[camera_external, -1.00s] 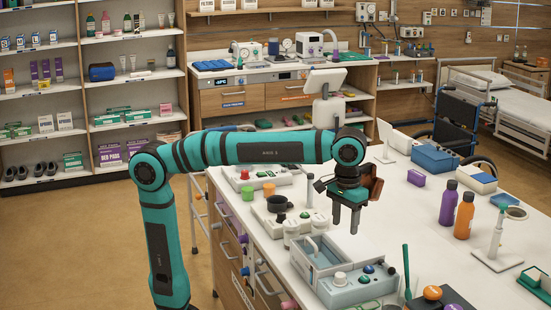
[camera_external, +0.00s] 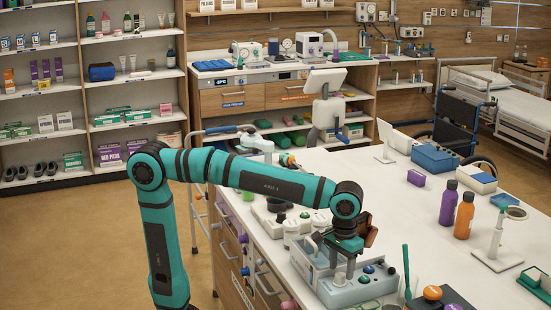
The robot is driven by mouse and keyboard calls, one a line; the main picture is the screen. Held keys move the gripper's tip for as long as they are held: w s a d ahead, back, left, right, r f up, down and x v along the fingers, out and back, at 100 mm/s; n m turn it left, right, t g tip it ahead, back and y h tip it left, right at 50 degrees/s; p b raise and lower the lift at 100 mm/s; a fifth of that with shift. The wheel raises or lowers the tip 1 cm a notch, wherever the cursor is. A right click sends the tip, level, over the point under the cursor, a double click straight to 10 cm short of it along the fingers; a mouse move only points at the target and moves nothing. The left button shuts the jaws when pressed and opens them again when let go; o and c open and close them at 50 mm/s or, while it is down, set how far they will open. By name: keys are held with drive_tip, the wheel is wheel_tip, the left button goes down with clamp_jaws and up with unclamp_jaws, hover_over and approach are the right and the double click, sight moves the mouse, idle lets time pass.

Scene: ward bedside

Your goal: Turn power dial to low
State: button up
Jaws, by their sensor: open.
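A pale grey device (camera_external: 358,293) with a boxy tray part on its left stands near the counter's front left edge. On its top are a white dial (camera_external: 340,279), a blue knob (camera_external: 368,269) and a green knob (camera_external: 364,279). Which of these is the power dial, and its setting, are too small to read. My gripper (camera_external: 343,270) points down just above the white dial, with its jaws open. Its fingers partly cover the device's top, and I cannot tell whether they touch the dial.
A purple bottle (camera_external: 448,204) and an orange bottle (camera_external: 464,216) stand to the right. A green upright stick (camera_external: 406,270) and an orange-topped knob (camera_external: 432,293) are near the device. The counter's middle (camera_external: 400,225) is clear.

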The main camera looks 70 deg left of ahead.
sight(340, 279)
drive_tip(key=shift+f, duration=1.35)
drive_tip(key=c, duration=1)
drive_tip(key=m, duration=0.5)
drive_tip(key=shift+m, duration=0.4)
drive_tip(key=m, duration=0.5)
drive_tip(key=shift+d+m, duration=0.1)
drive_tip(key=shift+m, duration=0.3)
